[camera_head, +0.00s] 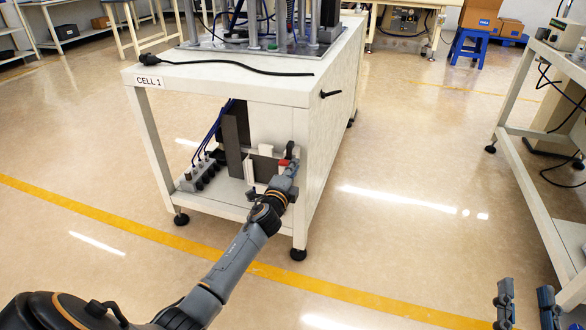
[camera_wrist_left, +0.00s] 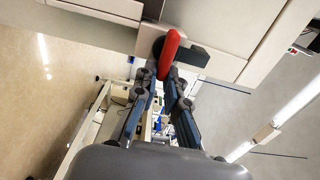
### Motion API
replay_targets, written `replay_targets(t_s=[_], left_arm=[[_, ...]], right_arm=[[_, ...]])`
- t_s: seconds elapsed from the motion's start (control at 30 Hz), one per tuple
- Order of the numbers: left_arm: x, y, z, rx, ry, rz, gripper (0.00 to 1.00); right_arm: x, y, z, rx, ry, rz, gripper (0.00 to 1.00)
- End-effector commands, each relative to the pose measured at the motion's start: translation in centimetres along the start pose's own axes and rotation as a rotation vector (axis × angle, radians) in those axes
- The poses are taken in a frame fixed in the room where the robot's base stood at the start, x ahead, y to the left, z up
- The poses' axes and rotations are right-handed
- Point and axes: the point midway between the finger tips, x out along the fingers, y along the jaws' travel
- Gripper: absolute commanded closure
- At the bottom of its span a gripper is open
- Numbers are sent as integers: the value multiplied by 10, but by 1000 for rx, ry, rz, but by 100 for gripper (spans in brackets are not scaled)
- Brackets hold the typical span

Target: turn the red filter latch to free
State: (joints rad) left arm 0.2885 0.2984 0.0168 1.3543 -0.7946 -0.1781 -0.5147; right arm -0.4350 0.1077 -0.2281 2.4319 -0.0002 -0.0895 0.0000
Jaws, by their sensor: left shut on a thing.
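The red filter latch (camera_head: 283,162) is on the front of a light cabinet unit under the bench marked CELL 1, at its lower right. In the left wrist view the latch (camera_wrist_left: 170,50) is a red handle, slightly tilted, beside a dark block (camera_wrist_left: 190,55). My left gripper (camera_head: 288,171) reaches it from the front. Its fingers (camera_wrist_left: 163,80) are on both sides of the latch's near end, shut on it. They hide part of that end. My right gripper (camera_head: 527,290) is at the lower right, open and empty, far from the latch.
The CELL 1 bench (camera_head: 225,90) has a top and legs around the latch area. A grey block with cables (camera_head: 200,172) stands on its lower shelf at the left. A black cable (camera_head: 230,66) lies on top. Another bench (camera_head: 540,190) stands at the right. The floor between is clear.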

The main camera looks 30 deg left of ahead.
Motion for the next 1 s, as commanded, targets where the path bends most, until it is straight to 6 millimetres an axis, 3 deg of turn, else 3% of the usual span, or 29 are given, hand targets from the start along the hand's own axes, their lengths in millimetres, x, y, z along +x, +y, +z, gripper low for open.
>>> replay_targets(t_s=[0.3, 0.33, 0.43, 0.77, 1.0], left_arm=[[0, 1, -1, 4, 1, 2, 100], [0, 2, -1, 4, 2, 2, 85], [0, 1, -1, 3, 1, 2, 66], [-2, 1, 0, 2, 0, 1, 66], [-29, 2, 0, 4, 1, 3, 66]], right_arm=[[0, 0, 1, 1, -1, 0, 60], [0, 0, 1, 1, -2, 0, 60], [-1, 0, 2, 2, -7, 0, 60], [-3, -1, 4, 3, -15, -1, 60], [-2, 0, 3, 2, -11, 0, 60]])
